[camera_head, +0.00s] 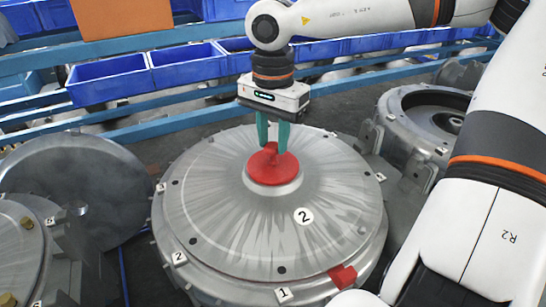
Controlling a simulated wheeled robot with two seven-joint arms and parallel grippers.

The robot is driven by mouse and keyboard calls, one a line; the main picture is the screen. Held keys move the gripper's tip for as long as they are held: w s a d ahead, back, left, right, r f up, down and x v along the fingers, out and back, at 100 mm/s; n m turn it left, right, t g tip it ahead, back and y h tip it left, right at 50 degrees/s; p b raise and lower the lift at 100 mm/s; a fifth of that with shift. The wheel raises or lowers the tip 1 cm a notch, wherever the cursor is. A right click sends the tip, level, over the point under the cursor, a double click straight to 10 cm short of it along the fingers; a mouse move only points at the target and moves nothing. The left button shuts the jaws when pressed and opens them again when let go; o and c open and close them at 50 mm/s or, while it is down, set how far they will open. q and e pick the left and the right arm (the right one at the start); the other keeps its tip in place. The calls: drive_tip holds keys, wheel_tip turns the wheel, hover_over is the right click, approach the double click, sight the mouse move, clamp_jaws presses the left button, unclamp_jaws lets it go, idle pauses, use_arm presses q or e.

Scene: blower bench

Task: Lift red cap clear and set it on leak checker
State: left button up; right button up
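The red cap (272,170) sits on the raised centre of the large round metal housing (225,215). My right gripper (273,149) points straight down over it, its two teal fingers a small distance apart at the cap's upright knob. The fingertips reach down beside the knob; whether they press on it is too small to tell. The cap looks level and shows no clear gap to the housing. My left gripper is not in view. I cannot tell which thing here is the leak checker.
A red block (343,276) sits at the housing's front right rim, close to my arm. An open round casing (430,115) stands at the right, and a grey disc (75,185) at the left. Blue bins (108,82) line the back behind a blue rail (190,122).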

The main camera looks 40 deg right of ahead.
sight(273, 145)
drive_tip(key=shift+r+p, duration=0.45)
drive_tip(key=shift+r, duration=0.25)
clamp_jaws()
drive_tip(key=shift+r+p, duration=1)
drive_tip(key=shift+r, duration=0.5)
